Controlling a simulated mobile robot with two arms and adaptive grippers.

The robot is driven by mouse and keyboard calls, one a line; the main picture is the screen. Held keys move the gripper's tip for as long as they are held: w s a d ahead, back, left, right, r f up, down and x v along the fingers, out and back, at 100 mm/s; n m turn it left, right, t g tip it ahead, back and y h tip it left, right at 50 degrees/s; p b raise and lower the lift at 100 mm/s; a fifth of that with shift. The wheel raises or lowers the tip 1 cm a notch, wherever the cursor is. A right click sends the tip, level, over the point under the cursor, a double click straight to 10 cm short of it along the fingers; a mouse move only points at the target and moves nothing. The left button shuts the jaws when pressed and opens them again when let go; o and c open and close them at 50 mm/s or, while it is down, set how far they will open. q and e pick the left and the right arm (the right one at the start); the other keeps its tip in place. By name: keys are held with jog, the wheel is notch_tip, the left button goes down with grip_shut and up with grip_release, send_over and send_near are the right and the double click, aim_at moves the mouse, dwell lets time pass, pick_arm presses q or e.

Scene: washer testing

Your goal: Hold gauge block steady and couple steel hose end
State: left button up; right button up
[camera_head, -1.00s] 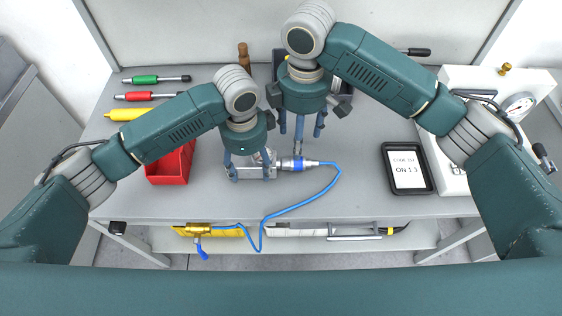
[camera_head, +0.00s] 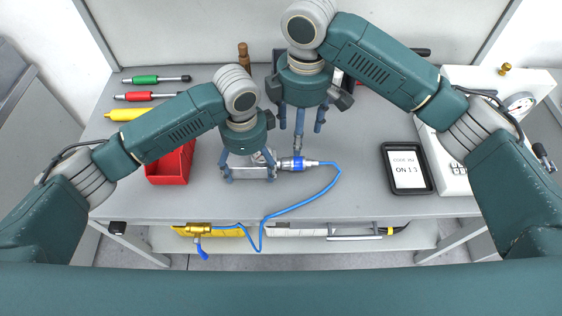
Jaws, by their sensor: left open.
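The metal gauge block (camera_head: 250,173) sits on the grey bench, partly hidden under my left gripper (camera_head: 248,178). That gripper is open, its fingers spread around the block with gaps. The steel hose end (camera_head: 287,164), with a blue band and a blue hose, lies against the block's right side, in line with it. I cannot tell how deep it is seated. My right gripper (camera_head: 302,138) is open above and behind the hose end, with its fingers apart and nothing between them.
A red bin (camera_head: 170,168) stands left of the block. Screwdrivers lie at the back left. A black-framed display (camera_head: 407,168) and a white gauge unit (camera_head: 449,165) are at the right. The blue hose (camera_head: 290,207) hangs over the front edge to a brass valve (camera_head: 199,229).

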pick_arm(q)
notch_tip(320, 180, up, 12)
dwell(0.5)
